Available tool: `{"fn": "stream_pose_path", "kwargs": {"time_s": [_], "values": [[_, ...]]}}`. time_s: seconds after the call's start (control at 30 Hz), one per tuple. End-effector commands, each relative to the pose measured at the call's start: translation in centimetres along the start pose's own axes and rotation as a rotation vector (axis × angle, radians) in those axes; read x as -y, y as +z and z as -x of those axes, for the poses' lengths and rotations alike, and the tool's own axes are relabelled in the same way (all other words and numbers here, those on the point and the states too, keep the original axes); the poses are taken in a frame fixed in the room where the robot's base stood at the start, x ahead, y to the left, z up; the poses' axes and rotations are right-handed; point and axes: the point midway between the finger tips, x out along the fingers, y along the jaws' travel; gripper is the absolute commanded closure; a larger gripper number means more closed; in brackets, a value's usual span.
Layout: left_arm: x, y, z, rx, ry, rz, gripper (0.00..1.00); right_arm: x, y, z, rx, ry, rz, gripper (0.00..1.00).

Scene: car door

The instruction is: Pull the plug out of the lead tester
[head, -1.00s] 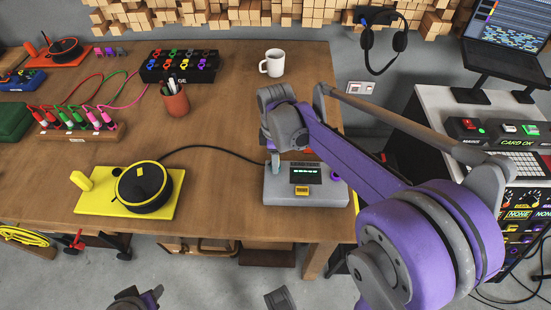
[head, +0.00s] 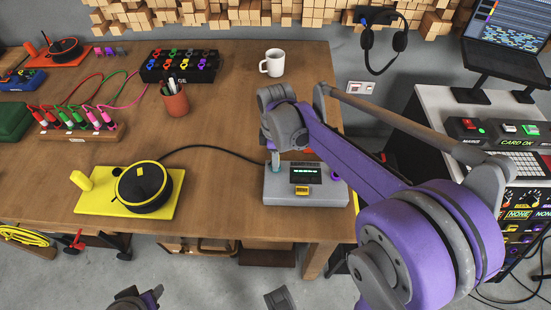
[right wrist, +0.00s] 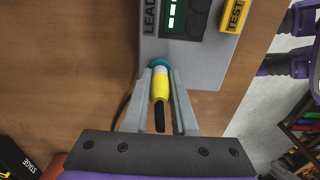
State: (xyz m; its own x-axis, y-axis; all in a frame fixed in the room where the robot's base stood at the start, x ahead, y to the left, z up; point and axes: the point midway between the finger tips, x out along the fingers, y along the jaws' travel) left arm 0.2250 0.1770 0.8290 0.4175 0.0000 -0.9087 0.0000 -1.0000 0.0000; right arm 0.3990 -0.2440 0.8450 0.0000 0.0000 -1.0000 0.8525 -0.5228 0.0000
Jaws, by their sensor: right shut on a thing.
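The lead tester (head: 320,198) is a grey box with a green-lit display and a yellow button, near the table's front right edge. In the right wrist view the tester (right wrist: 205,70) has a teal ring socket (right wrist: 160,62) at its edge. The yellow plug (right wrist: 160,88) points at this ring, its pale front part meeting it; how deep it sits I cannot tell. My right gripper (right wrist: 160,95) is shut on the plug, a finger on either side. In the head view my right gripper (head: 274,158) hides the plug. My left gripper (head: 140,299) shows only partly at the bottom edge.
A black cable (head: 215,147) runs from near the yellow plate (head: 97,204) with its black reel (head: 150,190) towards the tester. A white mug (head: 272,64) and a pen pot (head: 174,99) stand further back.

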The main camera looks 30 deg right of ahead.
Motion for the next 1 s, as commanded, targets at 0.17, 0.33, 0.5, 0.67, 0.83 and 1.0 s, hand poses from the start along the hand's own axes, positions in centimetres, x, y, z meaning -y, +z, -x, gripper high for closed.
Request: {"fn": "stream_pose_path", "kwargs": {"time_s": [0.17,0.33,0.5,0.67,0.83,1.0], "values": [[0.0,0.0,0.0,0.0,0.0,0.0,0.5,0.0,0.0,0.0,0.0,0.0,0.0,1.0],[0.0,0.0,0.0,0.0,0.0,0.0,0.5,0.0,0.0,0.0,0.0,0.0,0.0,1.0],[0.0,0.0,0.0,0.0,0.0,0.0,0.5,0.0,0.0,0.0,0.0,0.0,0.0,1.0],[0.0,-0.1,0.1,0.0,0.0,0.0,0.5,0.0,0.0,0.1,0.0,0.0,0.0,1.0],[0.0,-0.3,0.5,-0.002,0.0,0.0,0.5,0.0,0.0,0.7,0.0,0.0,0.0,1.0],[0.0,-0.6,1.0,-0.004,0.0,0.0,0.5,0.0,0.0,1.4,0.0,0.0,0.0,1.0]]}}
